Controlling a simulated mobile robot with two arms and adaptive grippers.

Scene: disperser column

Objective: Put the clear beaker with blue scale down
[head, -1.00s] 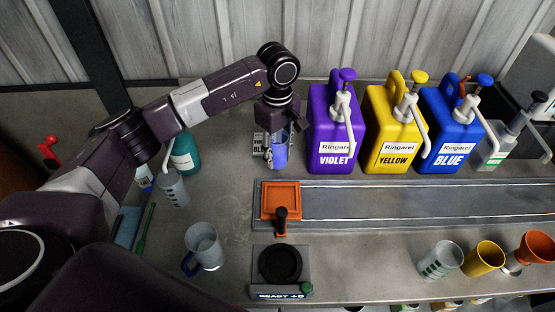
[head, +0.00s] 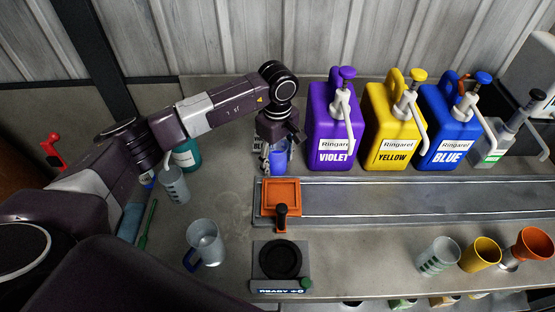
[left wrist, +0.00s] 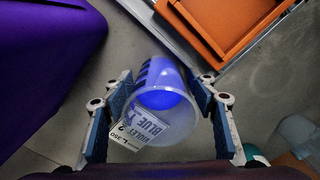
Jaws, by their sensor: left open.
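The clear beaker with blue scale (left wrist: 165,85) holds blue-violet liquid, and dark blue marks show on its side. A label reading BLUE and VIOLET is in front of its lower part in the left wrist view. In the head view the beaker (head: 278,157) is at the worktop just left of the violet jug, partly hidden by my left gripper (head: 268,163). My left gripper (left wrist: 164,84) is open, with one finger on each side of the beaker. A small gap shows beside the fingers. My right gripper is not in view.
Violet (head: 333,125), yellow (head: 392,125) and blue (head: 449,125) pump jugs stand to the right. An orange carriage (head: 281,197) sits on a rail in front. Bare worktop lies between.

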